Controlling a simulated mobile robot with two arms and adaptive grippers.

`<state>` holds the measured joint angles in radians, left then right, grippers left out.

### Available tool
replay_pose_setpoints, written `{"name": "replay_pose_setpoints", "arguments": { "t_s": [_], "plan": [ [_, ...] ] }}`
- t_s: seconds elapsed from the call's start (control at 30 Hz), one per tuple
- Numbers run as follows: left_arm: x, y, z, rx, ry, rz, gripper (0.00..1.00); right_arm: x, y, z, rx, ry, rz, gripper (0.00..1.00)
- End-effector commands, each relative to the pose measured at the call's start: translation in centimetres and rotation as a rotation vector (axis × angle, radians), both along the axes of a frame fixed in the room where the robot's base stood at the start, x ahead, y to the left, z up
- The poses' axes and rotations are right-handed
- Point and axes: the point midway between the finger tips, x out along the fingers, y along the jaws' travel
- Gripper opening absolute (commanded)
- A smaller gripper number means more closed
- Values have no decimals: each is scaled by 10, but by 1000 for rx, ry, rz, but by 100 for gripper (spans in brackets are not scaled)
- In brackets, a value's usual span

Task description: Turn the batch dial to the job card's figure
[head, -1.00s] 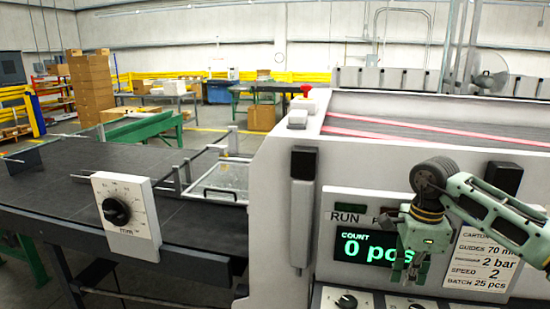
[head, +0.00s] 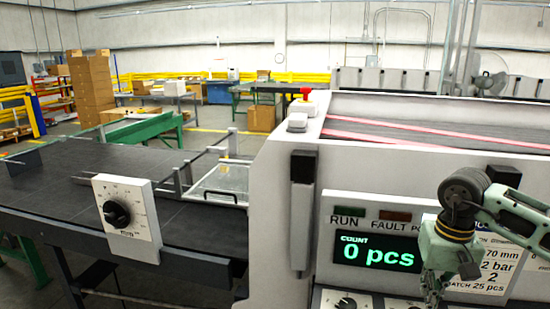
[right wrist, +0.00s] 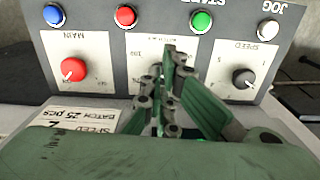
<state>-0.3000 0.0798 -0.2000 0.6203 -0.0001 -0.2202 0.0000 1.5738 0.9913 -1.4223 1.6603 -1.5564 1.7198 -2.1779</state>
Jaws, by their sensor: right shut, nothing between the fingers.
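My right gripper (head: 431,297) is low in front of the control panel in the head view. In the right wrist view its closed, empty fingers (right wrist: 168,62) are over the middle dial plate (right wrist: 137,50), whose small lettering seems to read batch. They hide the batch dial's knob, so its setting and any contact cannot be told. The job card (head: 492,262) is right of the display, partly covered by my arm, and reads batch 25 pcs. It also shows upside down in the right wrist view (right wrist: 75,118). My left gripper is out of view.
The display (head: 378,252) reads count 0 pcs. The right wrist view shows a red main knob (right wrist: 73,69), a black speed knob (right wrist: 244,78) and blue (right wrist: 54,15), red (right wrist: 125,16), green (right wrist: 201,21) and white (right wrist: 268,30) buttons. A mm dial (head: 117,212) is on the machine's left side.

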Motion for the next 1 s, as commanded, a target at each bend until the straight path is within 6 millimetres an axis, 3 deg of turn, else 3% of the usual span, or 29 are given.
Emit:
{"name": "replay_pose_setpoints", "arguments": {
  "t_s": [0.27, 0.73, 1.0],
  "plan": [
    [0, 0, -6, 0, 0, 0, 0, -3, -1, -10, 0, 3, 61, 0],
    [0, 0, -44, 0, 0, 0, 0, -3, -1, -66, 0, 2, 58, 0],
    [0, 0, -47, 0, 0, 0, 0, -4, -1, -73, -1, 7, 58, 0]
  ]
}}
